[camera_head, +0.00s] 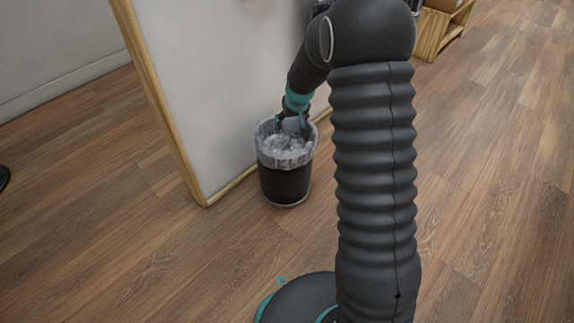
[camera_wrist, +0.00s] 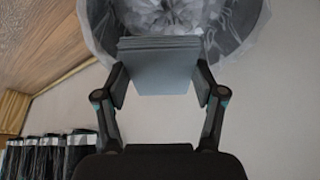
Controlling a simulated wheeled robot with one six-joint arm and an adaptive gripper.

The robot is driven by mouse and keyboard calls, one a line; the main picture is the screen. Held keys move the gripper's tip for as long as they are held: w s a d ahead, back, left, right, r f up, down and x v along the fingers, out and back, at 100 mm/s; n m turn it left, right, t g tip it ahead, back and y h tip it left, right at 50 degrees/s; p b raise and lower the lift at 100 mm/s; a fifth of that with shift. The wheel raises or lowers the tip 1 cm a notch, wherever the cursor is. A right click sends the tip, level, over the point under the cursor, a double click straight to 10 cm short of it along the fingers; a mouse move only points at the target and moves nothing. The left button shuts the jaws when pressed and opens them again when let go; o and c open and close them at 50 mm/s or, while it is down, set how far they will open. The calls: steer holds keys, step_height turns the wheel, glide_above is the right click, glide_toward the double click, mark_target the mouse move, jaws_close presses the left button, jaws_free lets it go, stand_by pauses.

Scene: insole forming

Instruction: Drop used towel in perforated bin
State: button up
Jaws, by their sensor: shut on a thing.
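The perforated bin (camera_head: 285,184) is dark and round, lined with a clear plastic bag, and stands on the floor against a white partition. Its lined opening also shows at the top of the wrist view (camera_wrist: 245,17). My gripper (camera_wrist: 160,80) is shut on the used towel (camera_wrist: 160,68), a folded grey-blue stack gripped at its two sides. In the head view, my gripper (camera_head: 293,124) and the towel are at the bin's mouth, over the crumpled liner. How far the towel is below the rim cannot be told.
The white partition (camera_head: 225,90) with wooden edging stands right behind the bin. A wooden shelf unit (camera_head: 437,28) stands at the top right. Several dark objects (camera_wrist: 50,150) show at the lower left of the wrist view. The wooden floor around the bin is clear.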

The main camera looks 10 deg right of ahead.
steer(key=o, duration=1.3)
steer(key=shift+r, duration=0.15)
steer(key=v, duration=1.1)
steer(key=shift+s+r, duration=0.2)
steer(key=shift+r, duration=0.15)
